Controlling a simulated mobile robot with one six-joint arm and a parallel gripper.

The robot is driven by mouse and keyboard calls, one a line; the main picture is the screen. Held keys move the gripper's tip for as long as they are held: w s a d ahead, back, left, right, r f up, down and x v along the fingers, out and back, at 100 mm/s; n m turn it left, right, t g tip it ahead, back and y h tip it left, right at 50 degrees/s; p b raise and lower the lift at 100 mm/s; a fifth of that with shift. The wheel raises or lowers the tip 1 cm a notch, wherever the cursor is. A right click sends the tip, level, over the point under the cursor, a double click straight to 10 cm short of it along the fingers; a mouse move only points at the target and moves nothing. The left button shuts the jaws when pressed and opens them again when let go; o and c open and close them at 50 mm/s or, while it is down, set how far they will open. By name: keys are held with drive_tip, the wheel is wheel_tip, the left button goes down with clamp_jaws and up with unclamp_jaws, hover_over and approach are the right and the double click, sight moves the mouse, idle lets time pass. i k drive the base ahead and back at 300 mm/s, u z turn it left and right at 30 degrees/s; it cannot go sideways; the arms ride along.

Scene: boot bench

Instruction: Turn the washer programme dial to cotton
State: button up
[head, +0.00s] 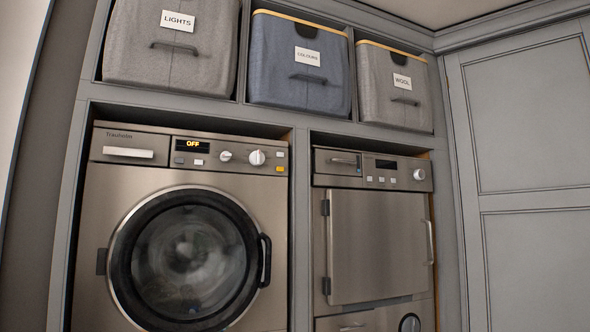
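The washer (105,205) stands in the left bay, a metallic front-loader with a round dark glass door (185,255) that is shut. Its control panel runs along the top, with a lit display (192,146) reading OFF. Two white knobs sit right of the display: a larger one (257,158) and a smaller one (226,156). The programme names around them are too small to read, and I cannot tell where either knob points. My gripper is not in view.
A second machine (375,245) with a square door fills the right bay, with its own white knob (419,175). Fabric bins labelled LIGHTS (170,70), COLOURS (300,85) and WOOL (395,105) sit above. A grey panelled door (530,150) stands at right.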

sight(257, 157)
drive_tip(key=z, duration=0.05)
drive_tip(key=i, duration=0.9)
drive_tip(key=u, duration=0.35)
